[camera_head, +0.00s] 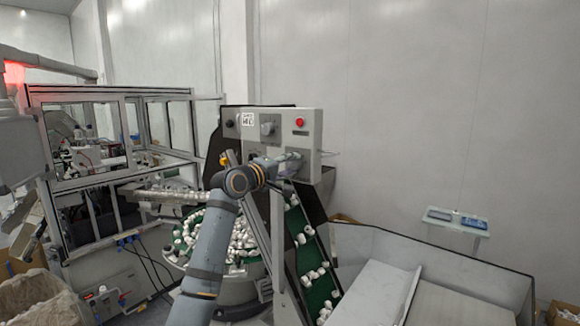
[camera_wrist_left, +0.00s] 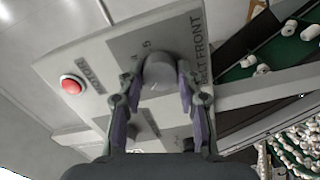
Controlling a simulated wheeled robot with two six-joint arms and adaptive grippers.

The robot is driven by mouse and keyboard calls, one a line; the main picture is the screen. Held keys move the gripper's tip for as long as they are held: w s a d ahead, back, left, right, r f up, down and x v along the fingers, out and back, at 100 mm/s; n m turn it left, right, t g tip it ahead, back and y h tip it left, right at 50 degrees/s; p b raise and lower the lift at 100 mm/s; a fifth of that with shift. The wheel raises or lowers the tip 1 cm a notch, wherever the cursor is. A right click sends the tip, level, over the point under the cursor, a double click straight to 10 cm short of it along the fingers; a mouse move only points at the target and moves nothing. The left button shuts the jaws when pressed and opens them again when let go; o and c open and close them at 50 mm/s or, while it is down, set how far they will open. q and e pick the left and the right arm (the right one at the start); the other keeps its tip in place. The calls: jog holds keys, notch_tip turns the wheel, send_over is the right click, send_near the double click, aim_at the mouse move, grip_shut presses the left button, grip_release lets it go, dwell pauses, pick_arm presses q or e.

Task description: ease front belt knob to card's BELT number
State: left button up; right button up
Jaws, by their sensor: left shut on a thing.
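The grey control panel (camera_head: 312,143) stands above the green belt. In the left wrist view, the front belt knob (camera_wrist_left: 158,70) is a round grey knob on a darker plate, beside the lettering BELT FRONT. My left gripper (camera_wrist_left: 160,80) is shut on this knob, one finger on each side. In the head view my left gripper (camera_head: 288,161) is at the panel's lower right and hides the knob. A small white card (camera_head: 247,119) with dark print is on the panel's upper left; its number is too small to read. My right gripper is out of view.
A red button (camera_head: 299,121) and another grey knob (camera_head: 267,128) sit above my gripper. The green belt (camera_head: 311,255) carries white caps below it. A round feeder full of caps (camera_head: 243,240) lies behind my left arm. A large grey bin (camera_head: 450,262) is at right.

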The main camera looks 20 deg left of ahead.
pick_arm(q)
jog(key=shift+f, duration=0.35)
jog(key=o, duration=1.2)
jog(key=shift+r, duration=0.25)
jog(key=shift+c, duration=0.2)
jog(key=v, duration=1.2)
jog(key=shift+d, duration=0.1)
